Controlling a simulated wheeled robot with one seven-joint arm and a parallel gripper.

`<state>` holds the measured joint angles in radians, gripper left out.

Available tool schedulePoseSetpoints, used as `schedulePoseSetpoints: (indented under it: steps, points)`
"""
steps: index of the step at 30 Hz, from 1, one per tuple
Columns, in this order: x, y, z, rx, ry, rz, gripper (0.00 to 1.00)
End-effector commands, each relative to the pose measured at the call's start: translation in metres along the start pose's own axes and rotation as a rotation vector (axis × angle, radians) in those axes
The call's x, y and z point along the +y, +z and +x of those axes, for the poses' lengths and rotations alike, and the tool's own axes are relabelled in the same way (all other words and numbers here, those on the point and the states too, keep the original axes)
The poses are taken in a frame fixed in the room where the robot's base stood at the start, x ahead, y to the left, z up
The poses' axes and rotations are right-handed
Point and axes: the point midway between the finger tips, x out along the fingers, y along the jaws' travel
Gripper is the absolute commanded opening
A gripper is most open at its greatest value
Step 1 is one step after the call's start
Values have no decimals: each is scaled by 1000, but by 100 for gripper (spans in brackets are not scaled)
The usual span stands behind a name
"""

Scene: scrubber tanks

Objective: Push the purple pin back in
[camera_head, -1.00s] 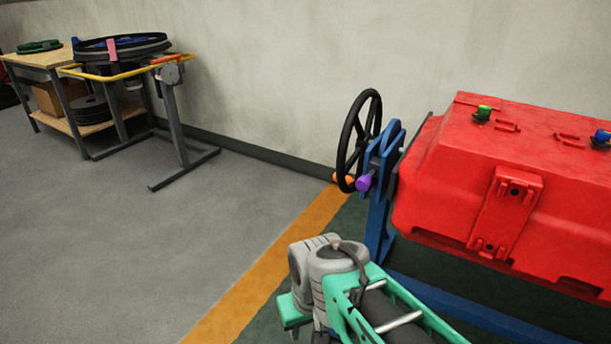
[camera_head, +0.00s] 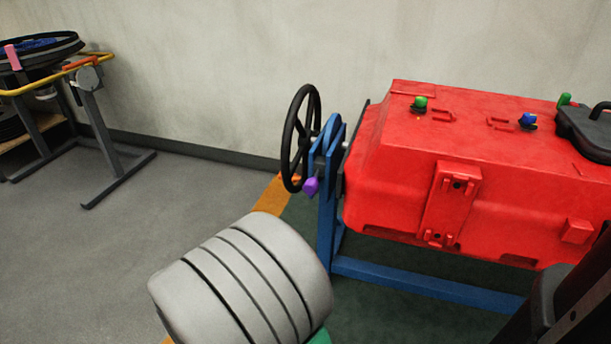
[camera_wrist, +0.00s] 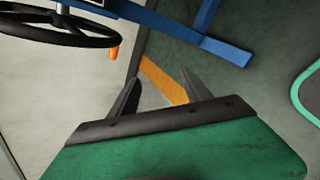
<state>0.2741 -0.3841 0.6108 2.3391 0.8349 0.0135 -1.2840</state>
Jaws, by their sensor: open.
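In the head view the gripper is not visible.
A red tank (camera_head: 400,190) hangs on the blue stand, with a green knob (camera_head: 420,103) and a blue knob (camera_head: 527,120) on top. A dark lid-like part (camera_head: 590,130) sits at right. A yellow-railed stand (camera_head: 92,100) is at left. Grey floor (camera_head: 180,220) lies clear between.

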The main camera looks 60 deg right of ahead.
Motion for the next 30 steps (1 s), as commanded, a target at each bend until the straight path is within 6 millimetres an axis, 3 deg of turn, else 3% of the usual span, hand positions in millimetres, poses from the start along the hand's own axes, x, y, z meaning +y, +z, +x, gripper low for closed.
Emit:
schedulePoseSetpoints:
  steps: [1, 3, 6, 9, 14, 24, 30]
  points:
    - [15, 45, 7, -131, 73, -231, 56]
    - [34, 91, 8, -306, 151, -575, 56]
    - [54, 124, -1, -492, 193, -976, 56]
    - [64, 135, -7, -591, 202, -1203, 56]
    - [71, 140, 2, -622, 199, -1272, 56]
    - [99, 160, 51, -621, 201, -1266, 56]
    - [103, 161, 56, -620, 204, -1268, 56]
